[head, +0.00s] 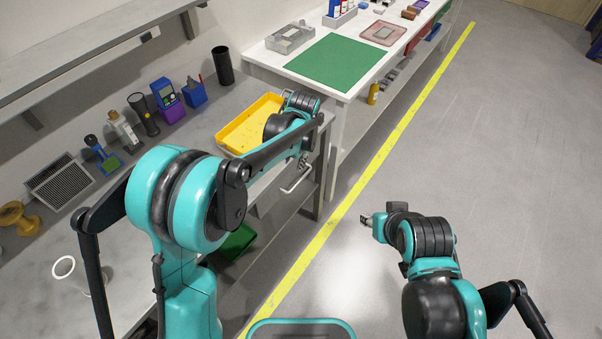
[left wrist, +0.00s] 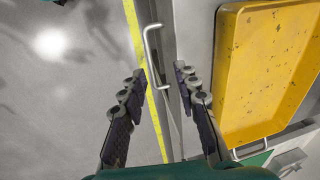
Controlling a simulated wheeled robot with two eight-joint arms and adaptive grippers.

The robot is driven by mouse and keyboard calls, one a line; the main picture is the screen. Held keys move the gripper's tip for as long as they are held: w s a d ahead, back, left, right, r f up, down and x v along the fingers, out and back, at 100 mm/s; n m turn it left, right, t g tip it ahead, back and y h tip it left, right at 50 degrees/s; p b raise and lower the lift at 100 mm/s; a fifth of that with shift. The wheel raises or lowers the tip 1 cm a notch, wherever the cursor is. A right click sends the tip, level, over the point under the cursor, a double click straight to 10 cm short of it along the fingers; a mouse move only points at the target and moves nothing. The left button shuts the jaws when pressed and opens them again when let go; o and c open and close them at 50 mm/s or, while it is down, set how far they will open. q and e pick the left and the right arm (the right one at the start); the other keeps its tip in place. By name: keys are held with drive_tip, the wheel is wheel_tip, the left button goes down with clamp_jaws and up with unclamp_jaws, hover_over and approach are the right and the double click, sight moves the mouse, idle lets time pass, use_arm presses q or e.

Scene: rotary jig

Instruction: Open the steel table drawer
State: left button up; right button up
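The steel table (head: 205,127) stands on the left in the head view, with a drawer under its top. The drawer's bar handle (head: 297,180) sticks out from the table's front edge; in the left wrist view the handle (left wrist: 151,55) shows ahead of the fingertips, in line with the gap between them. My left gripper (head: 304,161) is just above the handle, partly hidden by my arm. In the left wrist view its fingers (left wrist: 159,78) are apart and hold nothing. The drawer looks closed. My right gripper (head: 367,220) is over open floor, away from the table.
A yellow tray (left wrist: 229,100) lies on the tabletop close to the left gripper. Several tools and containers stand further along the tabletop. A white bench (head: 344,91) with a green mat (head: 337,60) adjoins the table. The floor right of the yellow line (head: 372,163) is clear.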

use_arm(q)
approach(300, 180)
drive_tip(key=shift+m+g+y, duration=0.3)
drive_tip(key=shift+m, duration=0.2)
drive_tip(key=f, duration=0.2)
drive_tip(key=w+f+b, duration=0.1)
drive_tip(key=f, duration=0.2)
drive_tip(key=f+b, duration=0.1)
drive_tip(key=f, duration=0.1)
drive_tip(key=shift+w+a+f, duration=0.25)
drive_tip(key=shift+a+f, duration=0.1)
clamp_jaws()
